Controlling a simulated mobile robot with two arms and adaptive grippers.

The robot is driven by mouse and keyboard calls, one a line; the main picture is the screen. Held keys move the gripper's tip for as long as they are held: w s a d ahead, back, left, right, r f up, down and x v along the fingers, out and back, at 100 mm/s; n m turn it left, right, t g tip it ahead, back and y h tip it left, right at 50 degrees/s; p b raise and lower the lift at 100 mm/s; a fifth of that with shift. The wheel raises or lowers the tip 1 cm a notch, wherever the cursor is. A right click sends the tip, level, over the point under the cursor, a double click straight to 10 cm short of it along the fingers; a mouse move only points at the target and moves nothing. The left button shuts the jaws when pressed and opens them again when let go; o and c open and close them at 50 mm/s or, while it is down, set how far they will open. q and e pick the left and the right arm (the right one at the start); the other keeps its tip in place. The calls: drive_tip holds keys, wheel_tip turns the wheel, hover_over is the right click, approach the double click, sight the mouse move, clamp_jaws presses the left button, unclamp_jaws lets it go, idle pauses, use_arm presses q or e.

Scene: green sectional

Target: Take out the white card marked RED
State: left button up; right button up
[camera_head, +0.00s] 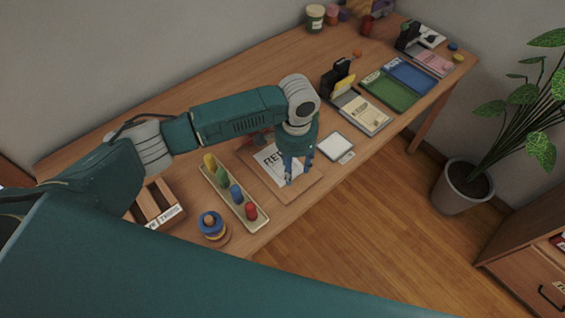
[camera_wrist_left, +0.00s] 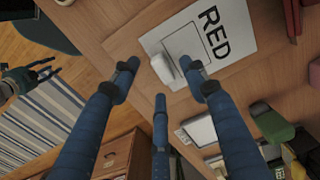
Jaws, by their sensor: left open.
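The white card marked RED (camera_head: 268,158) lies flat on a brown wooden board (camera_head: 309,187) near the table's front edge. My left gripper (camera_head: 289,178) hangs over the card's right end and hides part of its lettering. In the left wrist view the whole word RED shows on the card (camera_wrist_left: 237,25). A small white rounded piece (camera_wrist_left: 164,70) sits by the card's edge, between my spread, empty blue fingers (camera_wrist_left: 158,82). I cannot tell whether the fingers touch it. My right gripper (camera_wrist_left: 45,72) shows at the left wrist view's left edge, its dark fingers apart, away from the card.
A tray of coloured pegs (camera_head: 229,198) and a blue ringed toy (camera_head: 211,224) stand left of the board. A white square pad (camera_head: 335,146), a cream book (camera_head: 362,113), and green (camera_head: 388,91) and blue (camera_head: 410,75) trays lie to the right. A potted plant (camera_head: 462,188) stands on the floor.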

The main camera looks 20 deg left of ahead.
use_arm(q)
drive_tip(key=shift+f, duration=0.95)
drive_tip(key=shift+c, duration=0.6)
drive_tip(key=c, duration=0.8)
use_arm(e)
drive_tip(key=shift+s+a+r, duration=0.1)
drive_tip(key=shift+s+a, duration=0.05)
drive_tip(key=shift+s, duration=0.25)
use_arm(q)
drive_tip(key=shift+r, duration=0.1)
use_arm(e)
drive_tip(key=shift+a, duration=0.1)
